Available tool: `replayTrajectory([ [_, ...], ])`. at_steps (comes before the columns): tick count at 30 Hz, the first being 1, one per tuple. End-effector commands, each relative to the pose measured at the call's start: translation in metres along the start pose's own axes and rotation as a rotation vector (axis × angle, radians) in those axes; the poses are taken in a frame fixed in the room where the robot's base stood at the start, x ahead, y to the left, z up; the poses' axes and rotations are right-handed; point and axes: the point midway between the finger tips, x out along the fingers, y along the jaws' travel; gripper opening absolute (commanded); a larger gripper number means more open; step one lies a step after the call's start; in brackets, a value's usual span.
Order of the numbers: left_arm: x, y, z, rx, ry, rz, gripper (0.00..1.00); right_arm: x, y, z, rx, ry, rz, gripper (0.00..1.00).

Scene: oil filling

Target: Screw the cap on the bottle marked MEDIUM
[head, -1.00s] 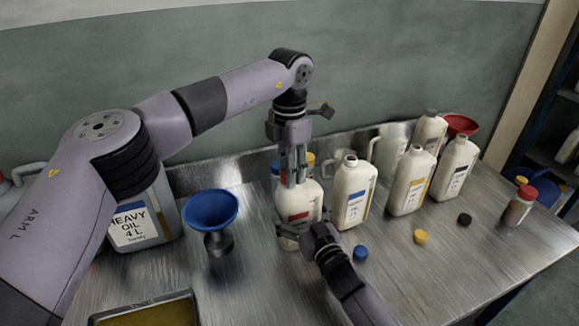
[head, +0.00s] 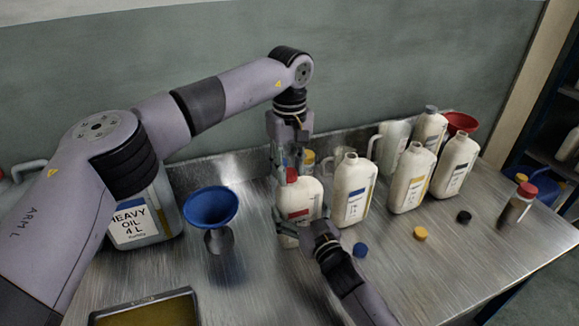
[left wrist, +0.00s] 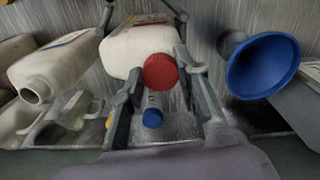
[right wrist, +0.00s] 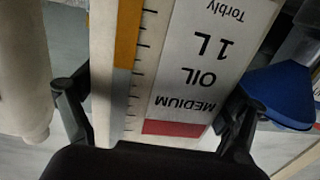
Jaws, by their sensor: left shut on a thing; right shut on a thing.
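The bottle marked MEDIUM (head: 298,203) stands upright on the metal bench, white with a red label band. Its label also shows in the right wrist view (right wrist: 190,90). The red cap (head: 291,174) sits at the bottle's mouth; in the left wrist view the cap (left wrist: 160,71) covers the opening, and I cannot tell how tight it is. My left gripper (head: 290,165) comes from above, its fingers on either side of the cap, shut on it. My right gripper (head: 306,233) is shut on the bottle's body from the front, with one finger on each side of the label.
A blue funnel (head: 211,208) and a heavy oil can (head: 140,222) stand to the left. Other white bottles (head: 352,190) stand close on the right. Loose blue (head: 360,250), yellow (head: 420,234) and black (head: 464,216) caps lie in front. A tray (head: 145,308) lies front left.

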Motion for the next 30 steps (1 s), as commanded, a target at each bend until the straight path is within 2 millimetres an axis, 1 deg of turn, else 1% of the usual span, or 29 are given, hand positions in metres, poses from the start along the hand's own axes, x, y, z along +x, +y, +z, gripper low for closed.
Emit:
replayTrajectory([
  [1, -0.0003, -0.0002, 0.0, 0.095, 0.0, 0.001, 0.22, -0.0001, 0.0006, 0.0007, -0.002, -0.002, 0.001, 0.13],
  [9, 0.0002, -0.001, -0.0006, 0.635, 0.001, 0.002, 0.22, -0.0001, 0.0006, 0.0008, -0.002, -0.002, 0.001, 0.13],
  [15, 0.0003, -0.0014, -0.0011, 0.989, 0.002, 0.003, 0.22, -0.0001, 0.0006, 0.0009, -0.002, -0.002, 0.001, 0.13],
  [18, 0.0003, -0.0014, -0.0012, 1.097, 0.002, 0.003, 0.22, -0.0002, 0.0006, 0.0009, -0.002, -0.002, 0.001, 0.13],
  [21, 0.0003, -0.0015, -0.0014, 1.15, 0.002, 0.004, 0.22, -0.0002, 0.0006, 0.0009, -0.002, -0.002, 0.001, 0.13],
  [30, 0.0003, -0.0015, -0.0015, 1.159, 0.003, 0.003, 0.22, -0.0002, 0.0006, 0.001, -0.002, -0.002, 0.001, 0.13],
])
